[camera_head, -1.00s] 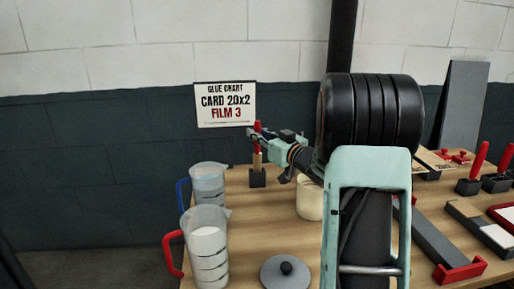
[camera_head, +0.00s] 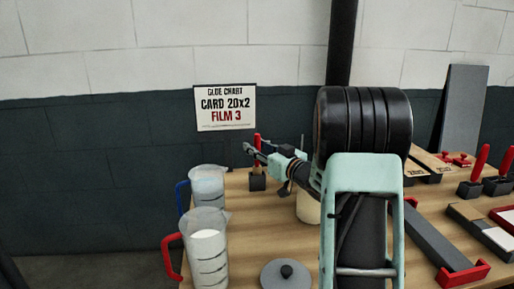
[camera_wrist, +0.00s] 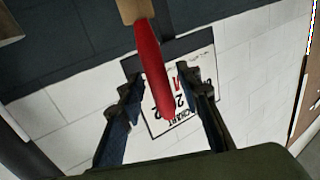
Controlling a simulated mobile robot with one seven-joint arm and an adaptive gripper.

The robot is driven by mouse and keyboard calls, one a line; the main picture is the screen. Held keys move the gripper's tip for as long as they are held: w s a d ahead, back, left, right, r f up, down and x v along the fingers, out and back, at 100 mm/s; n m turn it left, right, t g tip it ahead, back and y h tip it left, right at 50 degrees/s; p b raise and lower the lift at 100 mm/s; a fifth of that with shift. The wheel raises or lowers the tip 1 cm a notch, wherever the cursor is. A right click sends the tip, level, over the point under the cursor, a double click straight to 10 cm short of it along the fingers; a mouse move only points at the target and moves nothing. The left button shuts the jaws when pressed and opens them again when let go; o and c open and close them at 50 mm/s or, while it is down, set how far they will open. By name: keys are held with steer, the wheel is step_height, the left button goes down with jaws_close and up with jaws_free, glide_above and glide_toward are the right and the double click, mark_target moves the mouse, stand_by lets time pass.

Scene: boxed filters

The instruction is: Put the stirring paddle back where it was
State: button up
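The stirring paddle (camera_head: 257,139) has a red handle and a pale wooden lower part. It stands upright in a small black holder (camera_head: 257,183) at the back left of the table. My gripper (camera_head: 249,149) is at the handle's height and partly covers the paddle. In the wrist view my gripper (camera_wrist: 159,84) has its two dark fingers spread apart. The red handle (camera_wrist: 152,70) shows between them with a gap on both sides. Whether it lies within the fingers' reach or beyond them is hard to tell.
Two measuring jugs, blue-handled (camera_head: 207,186) and red-handled (camera_head: 207,246), stand left of my arm. A cream pot (camera_head: 308,208) is partly hidden by the arm. A grey lid (camera_head: 286,274) lies in front. A sign (camera_head: 226,107) is on the wall behind. Red-handled tools (camera_head: 480,160) stand at right.

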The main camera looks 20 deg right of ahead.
steer(key=shift+r, duration=0.15)
steer(key=shift+s+d+r, duration=0.1)
steer(key=shift+s, duration=0.05)
steer(key=v, duration=1.1)
steer(key=shift+s+p, duration=0.35)
steer(key=shift+p, duration=0.1)
steer(key=shift+d+r, duration=0.1)
